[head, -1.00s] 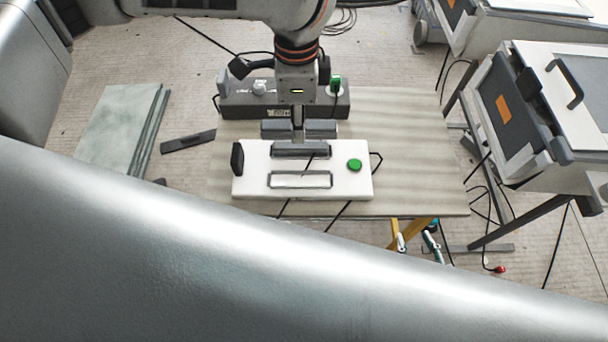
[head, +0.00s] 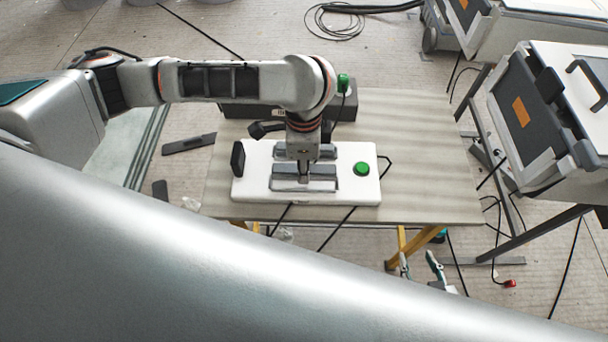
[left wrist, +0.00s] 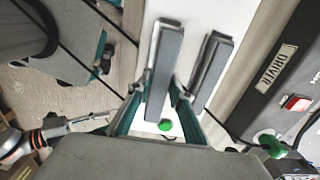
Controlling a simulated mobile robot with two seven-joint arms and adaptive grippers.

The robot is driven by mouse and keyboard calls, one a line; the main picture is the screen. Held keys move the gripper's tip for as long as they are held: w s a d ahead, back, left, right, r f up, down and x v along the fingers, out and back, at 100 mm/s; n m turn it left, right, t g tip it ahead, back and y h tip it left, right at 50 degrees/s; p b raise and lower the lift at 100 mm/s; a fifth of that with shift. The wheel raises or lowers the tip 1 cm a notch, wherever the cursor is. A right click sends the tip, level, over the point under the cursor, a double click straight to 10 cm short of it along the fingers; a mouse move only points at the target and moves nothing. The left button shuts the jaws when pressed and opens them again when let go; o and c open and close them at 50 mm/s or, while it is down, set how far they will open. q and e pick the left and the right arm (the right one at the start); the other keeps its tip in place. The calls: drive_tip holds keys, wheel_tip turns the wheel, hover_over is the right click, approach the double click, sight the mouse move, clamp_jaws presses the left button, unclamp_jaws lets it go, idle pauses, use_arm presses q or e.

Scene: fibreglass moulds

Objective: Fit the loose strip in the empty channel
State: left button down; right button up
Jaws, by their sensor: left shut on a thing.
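The loose strip (left wrist: 164,75) is a grey bar, shut between my left gripper's fingers (left wrist: 155,98). In the head view my left gripper (head: 303,170) holds the strip (head: 322,171) lengthwise over the front channel of the white mould (head: 254,188). The gripper and strip hide most of that channel; I cannot tell whether the strip is down in it. A like grey strip (left wrist: 211,68) sits in the rear channel, parallel to it, partly hidden in the head view. My right gripper (head: 421,264) is open and empty below the table's front right edge.
A green knob (head: 361,169) is on the mould's right and a black handle (head: 238,158) on its left. A dark box (head: 235,111) with a green plug stands behind. The table (head: 430,160) is clear to the right. Cables hang at the front.

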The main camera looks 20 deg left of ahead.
use_arm(q)
wheel_tip(320, 180, down, 4)
drive_tip(key=shift+s+r+b, duration=0.1)
drive_tip(key=shift+r+b, duration=0.05)
drive_tip(key=shift+b, duration=0.45)
